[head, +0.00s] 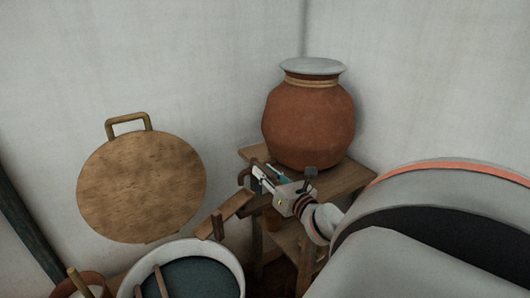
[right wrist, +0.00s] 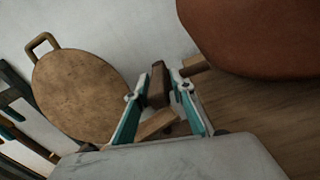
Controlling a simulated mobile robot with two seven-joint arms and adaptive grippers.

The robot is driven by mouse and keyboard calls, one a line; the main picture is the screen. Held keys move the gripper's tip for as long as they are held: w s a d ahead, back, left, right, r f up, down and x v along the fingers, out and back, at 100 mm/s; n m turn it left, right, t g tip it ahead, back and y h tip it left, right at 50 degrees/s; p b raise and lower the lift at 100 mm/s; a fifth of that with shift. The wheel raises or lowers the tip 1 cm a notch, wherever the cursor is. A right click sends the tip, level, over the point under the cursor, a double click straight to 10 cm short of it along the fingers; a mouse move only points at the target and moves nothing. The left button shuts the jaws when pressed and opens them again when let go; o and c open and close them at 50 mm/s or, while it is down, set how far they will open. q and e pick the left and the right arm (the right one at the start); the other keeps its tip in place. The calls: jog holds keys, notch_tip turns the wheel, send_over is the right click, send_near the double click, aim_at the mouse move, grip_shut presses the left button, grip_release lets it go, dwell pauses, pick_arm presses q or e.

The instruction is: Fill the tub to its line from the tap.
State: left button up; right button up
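The tub (head: 236,268) stands at the bottom of the head view, cut off by the frame edge. It has a pale rim and dark blue-green contents; I cannot make out its line. A clay pot (head: 308,125) with a pale lid stands on a wooden stand. The brown tap (right wrist: 158,88) is low by the pot and shows between my right fingertips in the right wrist view. My right gripper (head: 265,178) is at the tap, its fingers apart on either side; whether they press on it is unclear. No running water is visible. My left gripper is out of view.
A wooden trough (head: 238,205) lies between the tap and the tub. A round wooden board (head: 142,187) with a handle leans at the wall. A brown vessel (head: 92,280) with a stick stands left of the tub. The stand (head: 345,180) is close under my right arm.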

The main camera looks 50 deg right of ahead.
jog(key=shift+o, duration=0.3)
jog(key=shift+s, duration=0.1)
jog(key=v, duration=1.2)
dwell(0.4)
